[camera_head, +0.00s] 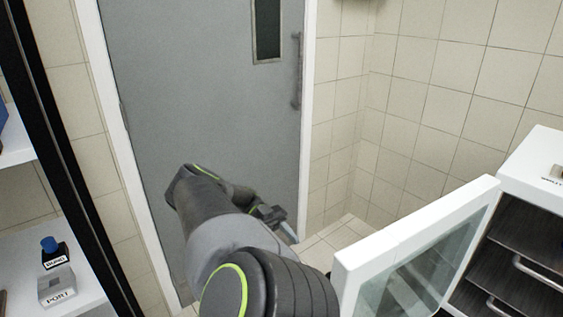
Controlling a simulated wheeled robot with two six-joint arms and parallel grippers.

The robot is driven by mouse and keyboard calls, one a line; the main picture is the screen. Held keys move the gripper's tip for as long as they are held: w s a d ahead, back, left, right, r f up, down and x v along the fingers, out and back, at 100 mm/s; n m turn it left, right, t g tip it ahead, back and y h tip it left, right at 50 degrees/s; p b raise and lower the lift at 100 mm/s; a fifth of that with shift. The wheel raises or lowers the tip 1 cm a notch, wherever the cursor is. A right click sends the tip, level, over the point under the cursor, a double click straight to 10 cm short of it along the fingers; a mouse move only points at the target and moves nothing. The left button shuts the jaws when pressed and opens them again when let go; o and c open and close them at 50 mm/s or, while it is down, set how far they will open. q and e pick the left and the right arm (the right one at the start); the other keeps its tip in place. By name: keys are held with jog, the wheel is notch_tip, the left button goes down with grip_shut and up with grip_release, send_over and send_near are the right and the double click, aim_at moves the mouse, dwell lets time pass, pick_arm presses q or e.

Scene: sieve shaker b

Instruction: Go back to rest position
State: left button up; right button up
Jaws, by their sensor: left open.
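My left arm reaches up from the bottom middle of the head view. Its left gripper (283,228) is small and partly turned away, in front of the lower part of the grey door. It is open, and I see nothing between its fingers. It is left of the open white-framed glass door (410,232), with a gap between them. My right gripper is not in view.
A white cabinet (545,165) with dark shelves and metal handles stands at the right, its glass door swung out. A grey room door (200,100) is ahead. At the left, a white shelf holds a blue-topped item (52,250) and a grey block marked PORT (57,287).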

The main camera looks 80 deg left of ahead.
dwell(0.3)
pick_arm(q)
jog(key=w+f+n+t+y+p, duration=0.2)
jog(key=f+n+y, duration=0.3)
jog(key=f+y, duration=0.7)
jog(key=w+f+n+t+y+p, duration=0.2)
jog(key=f+n+y, duration=0.35)
jog(key=f, duration=1.15)
jog(key=s+d+f+n+g+y+p, duration=0.2)
jog(key=s+d+f+g, duration=0.15)
jog(key=d+f, duration=0.65)
jog(key=s+d+f+g+h, duration=0.1)
jog(key=s+d+f+g, duration=0.1)
jog(key=d, duration=0.7)
jog(key=s+d+f+g+h+p, duration=0.1)
jog(key=s+d+f+g, duration=0.1)
jog(key=d+f+g, duration=0.3)
jog(key=d+f+n, duration=0.1)
jog(key=d, duration=0.3)
jog(key=shift+s, duration=0.25)
